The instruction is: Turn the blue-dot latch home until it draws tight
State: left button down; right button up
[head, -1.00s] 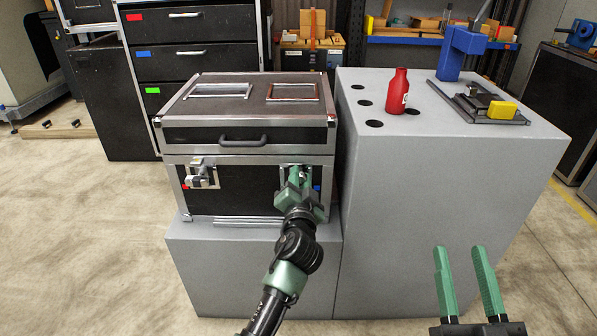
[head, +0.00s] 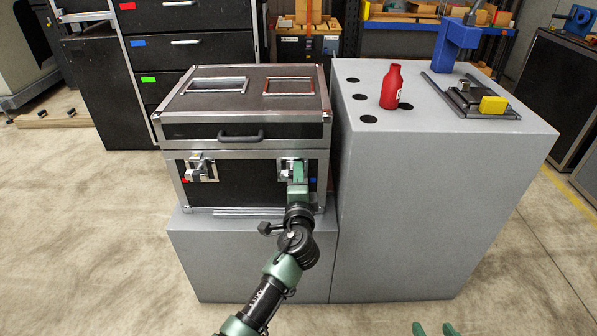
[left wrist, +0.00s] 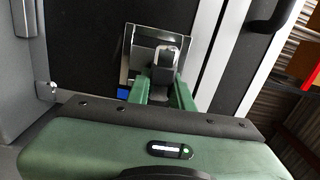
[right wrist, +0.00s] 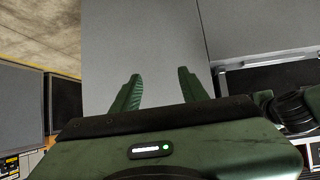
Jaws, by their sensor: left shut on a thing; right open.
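The black case (head: 240,183) with metal edges stands on a grey block, its lid down. The blue-dot latch (head: 285,170) is at the right of its front face, with the blue dot (head: 313,180) beside it. My left gripper (head: 298,176) is shut on the latch's key. In the left wrist view the key (left wrist: 164,65) sits between the fingertips in front of the metal latch plate (left wrist: 130,60), near the blue mark (left wrist: 124,94). The red-dot latch (head: 201,168) is at the front left. My right gripper (head: 434,328) is open and empty, low at the bottom edge.
A taller grey block (head: 400,190) stands right of the case. It bears a red bottle (head: 391,88), a blue post fixture (head: 455,45) and a yellow block (head: 493,105). A drawer cabinet (head: 195,75) stands behind. The floor in front is clear.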

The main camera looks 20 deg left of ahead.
pick_arm(q)
jog(key=shift+m, duration=0.4)
pick_arm(e)
jog(key=shift+s+d+f+g, duration=0.2)
jog(key=shift+s+f+g, duration=0.3)
jog(key=shift+s, duration=0.05)
pick_arm(q)
jog(key=c, duration=1.2)
grip_release()
jog(key=shift+c, duration=0.2)
jog(key=shift+s+d+f, duration=0.1)
jog(key=shift+s, duration=0.15)
jog(key=p+v, duration=0.1)
jog(key=v, duration=0.6)
pick_arm(e)
jog(key=s+f+g, duration=0.1)
jog(key=s+d+f+g, duration=0.1)
jog(key=s, duration=0.1)
jog(key=s+f+h, duration=0.1)
jog(key=shift+s+d+g, duration=0.3)
jog(key=shift+g, duration=0.1)
pick_arm(q)
jog(key=shift+s, duration=0.1)
